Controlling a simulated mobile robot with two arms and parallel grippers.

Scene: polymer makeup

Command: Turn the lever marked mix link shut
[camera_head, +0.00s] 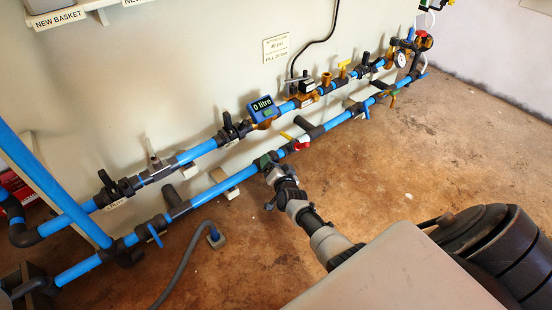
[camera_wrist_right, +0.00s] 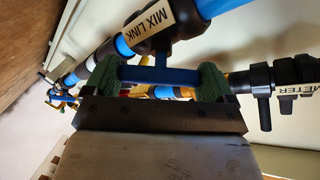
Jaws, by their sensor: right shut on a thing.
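My right gripper (camera_head: 268,162) reaches the lower blue pipe near the middle of the head view. In the right wrist view, its green fingertips (camera_wrist_right: 159,80) are shut on the two ends of a blue lever (camera_wrist_right: 160,75). The lever's stem runs up to a dark valve body on the pipe. A tag reading MIX LINK (camera_wrist_right: 152,24) sits on that valve body. In the head view the gripper hides this lever. My left gripper is not in view.
The upper pipe carries a blue meter (camera_head: 263,107) reading 0 litre. A grey hose (camera_head: 186,262) stands at the left. The brown floor (camera_head: 420,150) at right is clear.

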